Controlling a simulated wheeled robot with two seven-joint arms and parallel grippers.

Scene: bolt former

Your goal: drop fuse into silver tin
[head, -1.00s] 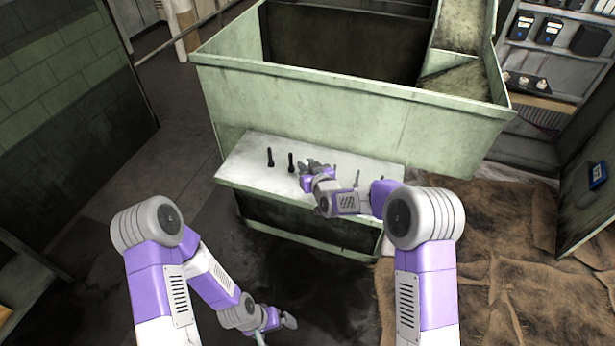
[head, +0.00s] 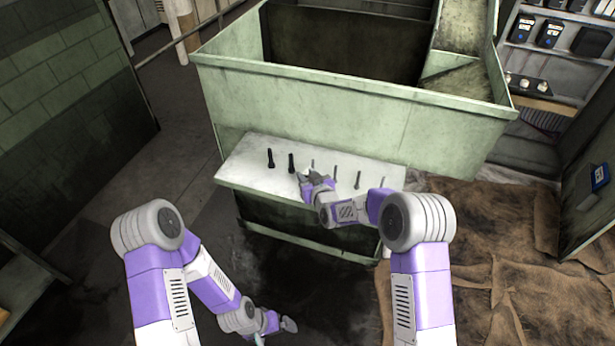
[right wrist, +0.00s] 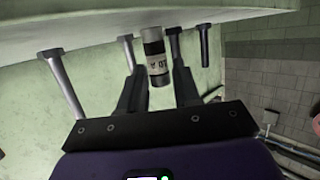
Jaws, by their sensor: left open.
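The fuse (right wrist: 157,60) is a small cylinder with a pale printed label and dark bands, seen in the right wrist view. In the head view my right gripper (head: 313,178) is at the front part of the pale shelf (head: 245,168); the fuse is too small to make out there. Whether the fuse touches the shelf is unclear. My left gripper (head: 280,325) is open and low at the bottom, away from the shelf. I see no silver tin in either view.
Two black pegs (head: 291,163) and several grey pegs (head: 358,180) stand in a row on the shelf. The big green machine tub (head: 300,105) rises behind it. Brown cloth (head: 475,260) covers the floor at right. Shelving with boxes (head: 548,33) stands at back right.

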